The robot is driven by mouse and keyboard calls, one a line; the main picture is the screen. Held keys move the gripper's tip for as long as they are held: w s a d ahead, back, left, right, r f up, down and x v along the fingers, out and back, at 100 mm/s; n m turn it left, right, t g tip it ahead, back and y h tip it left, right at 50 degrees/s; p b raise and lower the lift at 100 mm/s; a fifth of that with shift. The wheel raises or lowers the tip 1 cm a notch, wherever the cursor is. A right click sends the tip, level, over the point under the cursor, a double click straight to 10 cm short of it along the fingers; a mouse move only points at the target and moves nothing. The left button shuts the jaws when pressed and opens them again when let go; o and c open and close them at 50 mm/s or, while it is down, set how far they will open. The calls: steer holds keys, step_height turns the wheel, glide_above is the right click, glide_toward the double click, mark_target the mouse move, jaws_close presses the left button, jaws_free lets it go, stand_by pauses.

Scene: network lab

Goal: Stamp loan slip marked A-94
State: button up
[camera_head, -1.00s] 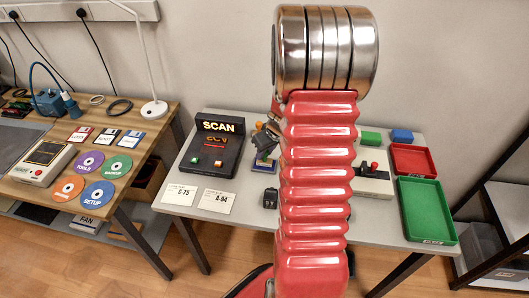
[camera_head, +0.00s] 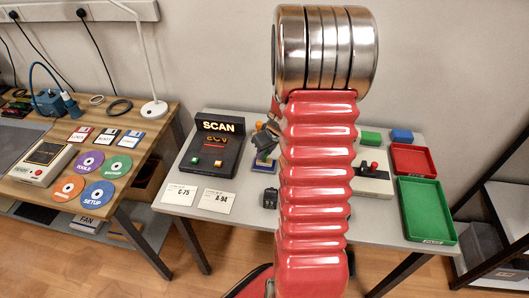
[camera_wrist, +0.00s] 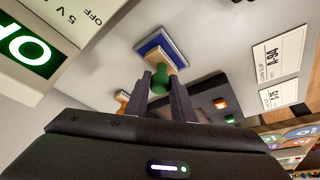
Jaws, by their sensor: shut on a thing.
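The loan slip marked A-94 (camera_head: 216,201) lies flat on the grey table (camera_head: 250,228), right of the C-75 slip (camera_head: 180,194). In the wrist view A-94 (camera_wrist: 280,57) is at the right. My gripper (camera_wrist: 163,88) is shut on the green handle of a stamp (camera_wrist: 161,77) with a wooden base. The base is over a blue pad (camera_wrist: 151,43); I cannot tell whether they touch. In the head view the blue pad (camera_head: 264,162) is right of the scan station, and my arm hides part of this area.
The scan station (camera_head: 215,148) stands behind the slips. A small black object (camera_head: 270,198) lies right of A-94. The table's front strip is clear.

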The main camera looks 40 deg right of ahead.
steer(key=shift+r, duration=3.5)
steer(key=w+a, duration=0.3)
steer(key=a, duration=0.7)
steer(key=w+a+n, duration=0.1)
steer(key=w+a, duration=0.3)
steer(key=a, duration=0.7)
steer(key=w+a, duration=0.4)
steer(key=a, duration=0.7)
steer(key=shift+r+y, duration=0.2)
steer(key=shift+y, duration=0.1)
steer(key=shift+s, duration=0.2)
